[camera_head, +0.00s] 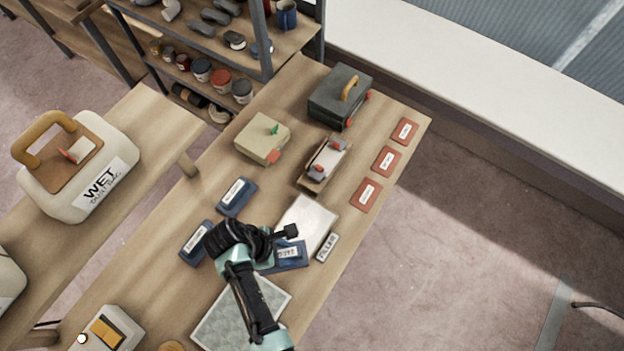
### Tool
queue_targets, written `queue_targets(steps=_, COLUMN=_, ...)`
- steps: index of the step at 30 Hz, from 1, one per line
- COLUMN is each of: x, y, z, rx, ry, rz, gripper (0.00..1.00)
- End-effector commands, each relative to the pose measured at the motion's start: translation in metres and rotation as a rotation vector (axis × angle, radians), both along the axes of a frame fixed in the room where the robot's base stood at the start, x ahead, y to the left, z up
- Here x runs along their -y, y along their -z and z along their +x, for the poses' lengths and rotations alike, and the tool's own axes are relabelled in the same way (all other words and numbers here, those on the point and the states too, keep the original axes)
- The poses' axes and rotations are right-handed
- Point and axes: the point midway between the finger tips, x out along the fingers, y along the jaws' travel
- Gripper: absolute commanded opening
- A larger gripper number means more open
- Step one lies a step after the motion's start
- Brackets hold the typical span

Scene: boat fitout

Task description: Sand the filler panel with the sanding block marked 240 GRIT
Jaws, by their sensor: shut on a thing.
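The filler panel (309,216) is a pale flat board on the bench, with a small tag reading FILLER (328,247) at its right edge. My gripper (279,240) is shut on a blue sanding block (291,258) with a white label too small to read surely. The block is at the panel's lower left end; I cannot tell whether it touches the panel. The gripper hides part of the block and panel. Two more blue blocks, one upper (236,197) and one lower (196,243), lie to the left; their labels are unreadable.
A grey-green sheet (225,320) lies below my gripper. A clamp-like wooden holder (325,163), a beige box (262,139), a dark toolbox (339,96) and red cards (366,195) stand or lie farther up the bench (290,88). A WET-marked container (60,190) is left.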

Motion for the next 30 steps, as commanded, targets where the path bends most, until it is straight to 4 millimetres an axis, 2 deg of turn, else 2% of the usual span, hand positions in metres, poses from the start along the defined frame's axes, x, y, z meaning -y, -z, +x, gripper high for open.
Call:
queue_targets(steps=1, x=-0.001, y=-0.01, z=0.001, rx=0.001, ry=0.0, rz=0.0, gripper=0.0)
queue_targets(steps=12, x=-0.006, y=-0.04, z=0.003, rx=0.002, ry=0.004, rz=0.0, gripper=0.0)
queue_targets(steps=30, x=-0.006, y=-0.04, z=0.004, rx=0.002, ry=0.006, rz=-0.001, gripper=0.0)
